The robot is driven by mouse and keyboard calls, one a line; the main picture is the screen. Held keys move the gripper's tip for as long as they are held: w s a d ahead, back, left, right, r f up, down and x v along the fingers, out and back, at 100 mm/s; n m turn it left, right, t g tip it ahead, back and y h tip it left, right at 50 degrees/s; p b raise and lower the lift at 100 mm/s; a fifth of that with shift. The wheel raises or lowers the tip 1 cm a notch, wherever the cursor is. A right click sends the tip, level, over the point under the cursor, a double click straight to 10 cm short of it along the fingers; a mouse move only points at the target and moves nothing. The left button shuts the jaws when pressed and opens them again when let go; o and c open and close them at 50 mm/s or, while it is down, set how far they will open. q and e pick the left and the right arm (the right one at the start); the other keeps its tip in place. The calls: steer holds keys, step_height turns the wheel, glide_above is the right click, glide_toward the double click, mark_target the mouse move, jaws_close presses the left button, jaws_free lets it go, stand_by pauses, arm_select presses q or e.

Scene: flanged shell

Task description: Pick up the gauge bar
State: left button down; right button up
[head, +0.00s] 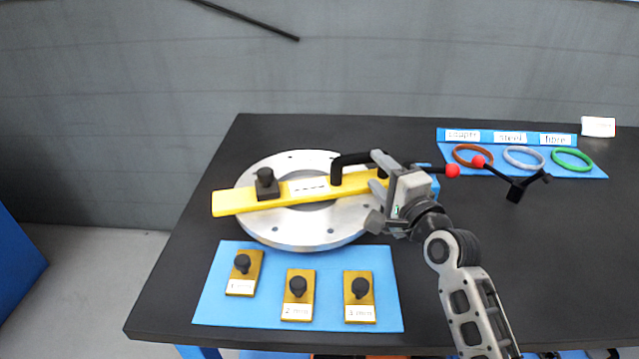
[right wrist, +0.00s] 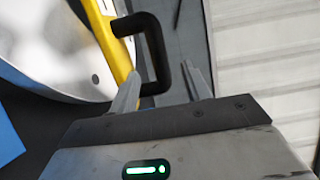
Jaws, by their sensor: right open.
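The gauge bar (head: 235,202) is a long yellow bar lying across the round silver flange (head: 300,238). It has a black block with a knob near its left end and a black bow handle (head: 350,158) towards its right end. My right gripper (head: 378,190) is at the bar's right end, close to the handle, and covers that end. In the right wrist view the fingers (right wrist: 161,68) are open, with the black handle (right wrist: 158,45) showing between their tips. Contact cannot be told. The yellow bar (right wrist: 108,40) shows beyond the handle. My left gripper is not in view.
In front of the flange, a blue mat (head: 215,300) holds three brass plates with black knobs. At the back right, a blue board (head: 590,172) carries brown, grey and green rings. Red-ball levers (head: 515,190) stand right of the flange. The dark table's right side is largely clear.

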mark_target(367, 160)
steer(key=shift+x, duration=2.75)
jaws_close()
steer(key=shift+r, duration=0.2)
